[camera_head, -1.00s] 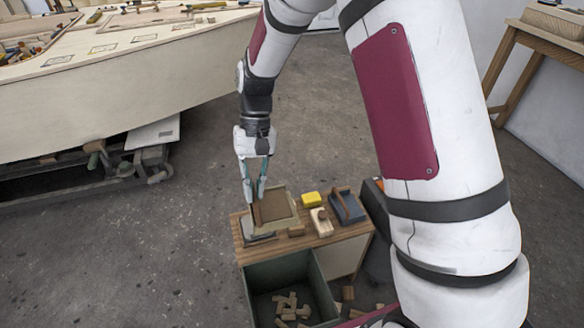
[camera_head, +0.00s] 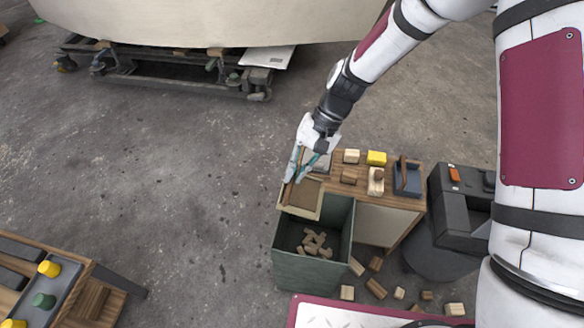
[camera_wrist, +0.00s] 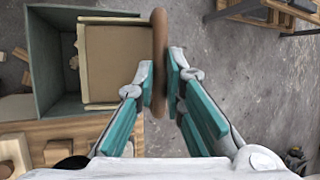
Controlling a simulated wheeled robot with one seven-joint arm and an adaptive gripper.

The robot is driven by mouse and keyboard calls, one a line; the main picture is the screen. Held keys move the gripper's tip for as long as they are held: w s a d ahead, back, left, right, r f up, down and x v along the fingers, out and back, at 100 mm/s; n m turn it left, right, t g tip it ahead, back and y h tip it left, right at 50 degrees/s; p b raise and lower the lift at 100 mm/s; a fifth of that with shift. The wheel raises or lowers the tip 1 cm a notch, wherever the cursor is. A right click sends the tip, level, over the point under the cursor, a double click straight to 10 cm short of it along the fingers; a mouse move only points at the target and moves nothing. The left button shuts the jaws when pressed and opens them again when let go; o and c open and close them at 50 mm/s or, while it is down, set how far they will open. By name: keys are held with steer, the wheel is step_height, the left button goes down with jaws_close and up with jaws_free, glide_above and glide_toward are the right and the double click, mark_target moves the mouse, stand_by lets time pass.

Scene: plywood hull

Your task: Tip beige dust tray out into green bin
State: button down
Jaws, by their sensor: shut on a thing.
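The beige dust tray (camera_head: 304,199) is held by its brown handle in my gripper (camera_head: 303,174). In the wrist view, the teal fingers of my gripper (camera_wrist: 166,88) are shut on that round brown handle, and the tray (camera_wrist: 113,62) extends to the left with brown dust on its floor. The green bin (camera_head: 283,262) stands open on the floor with several wood offcuts inside. The tray is over the bin's far left part, near its rim, and looks about level. The bin also shows in the wrist view (camera_wrist: 48,58), partly covered by the tray.
A black machine (camera_head: 455,210) stands at right. Offcuts (camera_head: 375,288) lie on the floor.

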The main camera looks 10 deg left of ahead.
mark_target(307, 194)
steer(key=d+y+b, duration=0.1)
steer(key=d+f+y, duration=0.1)
steer(key=d+b, duration=0.1)
steer(key=shift+f+n+y+b, duration=0.3)
steer(key=shift+y, duration=0.1)
steer(key=d+f+n+y+b, duration=0.1)
steer(key=d+f+y+b, duration=0.2)
steer(key=d+y+b, duration=0.1)
steer(key=shift+s+d+g+y+b, duration=0.15)
steer(key=shift+d+g+y+b, duration=0.2)
steer(key=shift+d+y, duration=0.35)
steer(key=shift+d, duration=0.1)
steer(key=shift+p, duration=0.35)
stand_by(0.3)
